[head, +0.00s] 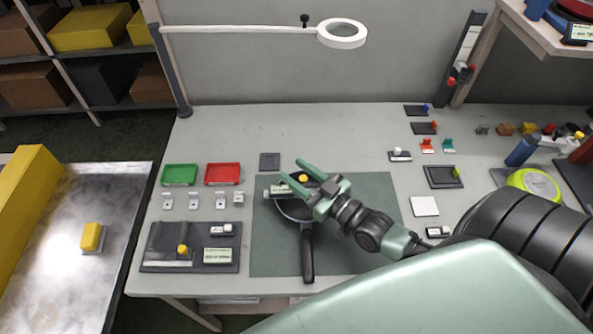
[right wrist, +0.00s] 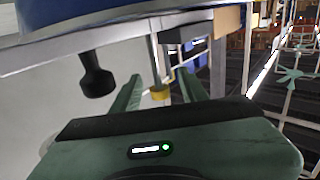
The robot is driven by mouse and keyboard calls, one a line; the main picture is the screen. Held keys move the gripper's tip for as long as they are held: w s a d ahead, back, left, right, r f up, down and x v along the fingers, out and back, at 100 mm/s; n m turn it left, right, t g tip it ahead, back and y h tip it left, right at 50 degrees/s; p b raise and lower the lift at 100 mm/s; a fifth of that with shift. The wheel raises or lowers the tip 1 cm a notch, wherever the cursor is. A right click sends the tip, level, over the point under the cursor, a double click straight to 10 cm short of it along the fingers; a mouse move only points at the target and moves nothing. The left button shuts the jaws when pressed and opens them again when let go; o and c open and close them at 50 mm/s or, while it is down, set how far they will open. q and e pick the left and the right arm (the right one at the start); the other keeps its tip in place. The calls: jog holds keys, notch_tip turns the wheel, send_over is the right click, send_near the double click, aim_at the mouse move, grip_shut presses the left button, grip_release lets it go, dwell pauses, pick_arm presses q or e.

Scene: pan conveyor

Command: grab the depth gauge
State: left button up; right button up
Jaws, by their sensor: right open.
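A small gauge with a round yellow knob (head: 303,178) shows between the fingers of my right gripper (head: 293,171), over the black pan (head: 294,209) on the green mat. I take this for the depth gauge; its lower part is mostly hidden by the gripper. My right gripper is open, and I cannot tell whether either finger touches the gauge. In the right wrist view a yellow piece (right wrist: 160,95) on a grey stem shows between the open fingers (right wrist: 157,85). My left gripper is not in view.
A dark fixture (head: 160,264) with another yellow knob stands left of the mat (head: 265,250). Green (head: 180,174) and red (head: 223,174) trays lie behind it. The pan's handle (head: 307,260) points toward the front edge. A ring lamp (head: 342,34) hangs above the table's back.

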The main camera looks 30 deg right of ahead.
jog(key=shift+w+a, duration=0.15)
jog(key=shift+w, duration=0.3)
grip_shut()
dwell(1.1)
